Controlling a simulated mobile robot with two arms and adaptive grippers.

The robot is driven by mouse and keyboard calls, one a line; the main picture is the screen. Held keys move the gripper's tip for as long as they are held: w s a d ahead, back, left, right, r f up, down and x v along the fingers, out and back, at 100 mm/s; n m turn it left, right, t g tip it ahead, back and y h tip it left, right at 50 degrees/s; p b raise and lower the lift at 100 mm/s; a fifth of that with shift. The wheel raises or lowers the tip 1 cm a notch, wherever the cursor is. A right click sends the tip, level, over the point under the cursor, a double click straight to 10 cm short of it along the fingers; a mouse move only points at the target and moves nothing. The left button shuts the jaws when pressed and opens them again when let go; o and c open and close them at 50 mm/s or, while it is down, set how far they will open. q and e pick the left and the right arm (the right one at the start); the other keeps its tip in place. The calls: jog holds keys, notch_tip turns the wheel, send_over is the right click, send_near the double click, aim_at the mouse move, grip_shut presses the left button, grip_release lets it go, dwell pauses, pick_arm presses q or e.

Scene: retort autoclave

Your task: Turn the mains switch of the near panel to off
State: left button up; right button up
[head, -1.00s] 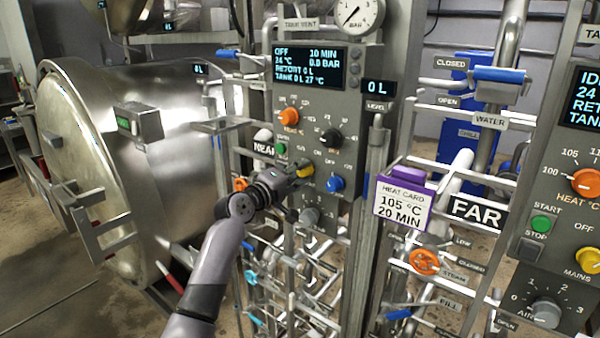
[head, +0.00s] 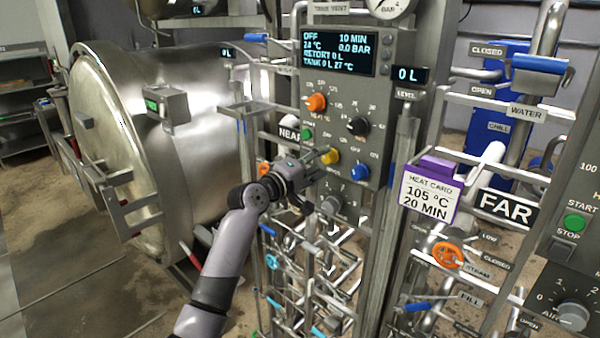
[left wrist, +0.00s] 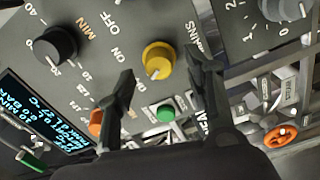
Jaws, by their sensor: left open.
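The near panel (head: 385,110) stands at the centre of the head view. Its yellow mains switch (head: 329,157) is low on the left, with a blue knob (head: 360,173) to its right. My left gripper (head: 312,168) is open and empty, just left of the switch. In the left wrist view the yellow switch (left wrist: 158,58) shows beyond and between the spread fingertips (left wrist: 166,75), apparently untouched. ON and OFF labels are beside it; I cannot read its setting surely. The display (head: 338,52) begins with OFF. My right gripper is not in view.
Pipes and valves fill the space below. The far panel (head: 590,255) is at the right, the steel vessel (head: 190,115) at the left.

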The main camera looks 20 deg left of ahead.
pick_arm(q)
jog(key=v, duration=0.9)
